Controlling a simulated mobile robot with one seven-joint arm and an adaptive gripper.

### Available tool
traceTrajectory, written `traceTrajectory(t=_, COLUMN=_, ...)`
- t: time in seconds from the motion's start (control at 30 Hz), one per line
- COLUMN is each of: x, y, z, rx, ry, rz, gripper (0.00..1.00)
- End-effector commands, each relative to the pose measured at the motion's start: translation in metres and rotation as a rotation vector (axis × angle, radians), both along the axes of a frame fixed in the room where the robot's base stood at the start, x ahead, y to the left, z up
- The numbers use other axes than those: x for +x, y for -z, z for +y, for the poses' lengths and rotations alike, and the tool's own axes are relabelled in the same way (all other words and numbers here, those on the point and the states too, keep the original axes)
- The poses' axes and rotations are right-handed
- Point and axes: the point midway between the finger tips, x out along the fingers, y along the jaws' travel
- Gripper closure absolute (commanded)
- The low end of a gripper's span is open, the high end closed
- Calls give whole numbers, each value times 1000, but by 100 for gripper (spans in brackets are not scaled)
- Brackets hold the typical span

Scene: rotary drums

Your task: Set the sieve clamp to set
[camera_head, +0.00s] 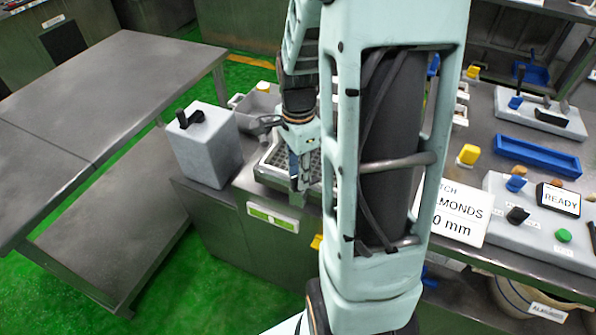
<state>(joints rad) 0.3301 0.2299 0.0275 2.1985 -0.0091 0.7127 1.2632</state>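My gripper (298,183) points down over the front edge of a tray with a perforated dark surface (271,168), which may be the sieve. My arm hides much of the tray's right side. The gripper is small and seen edge-on, so I cannot tell whether its fingers are apart or touch anything. I cannot identify the sieve clamp for certain. A grey box with a black handle on top (205,147) stands left of the tray, apart from the gripper. A control panel (535,225) with blue, black and green knobs and a READY display (561,199) is at the right.
A bare steel table (100,100) stands at the left, across a green floor gap. A card reading "ALMONDS" (460,212), a blue tray (538,157) and a yellow block (468,155) are on the right bench. A labelled drum (540,305) sits below the panel.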

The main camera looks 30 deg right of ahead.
Motion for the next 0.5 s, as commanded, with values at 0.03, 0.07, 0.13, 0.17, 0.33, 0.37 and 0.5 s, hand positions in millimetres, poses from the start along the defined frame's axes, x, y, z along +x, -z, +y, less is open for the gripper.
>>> traceTrajectory(t=0.03, x=0, y=0, z=0, rx=0, ry=0, rz=0, gripper=72)
traceTrajectory(t=0.07, x=0, y=0, z=0, rx=0, ry=0, rz=0, gripper=72)
traceTrajectory(t=0.13, x=0, y=0, z=0, rx=0, ry=0, rz=0, gripper=74)
traceTrajectory(t=0.17, x=0, y=0, z=0, rx=0, ry=0, rz=0, gripper=77)
traceTrajectory(t=0.33, x=0, y=0, z=0, rx=0, ry=0, rz=0, gripper=96)
traceTrajectory(t=0.37, x=0, y=0, z=0, rx=0, ry=0, rz=0, gripper=99)
traceTrajectory(t=0.5, x=0, y=0, z=0, rx=0, ry=0, rz=0, gripper=100)
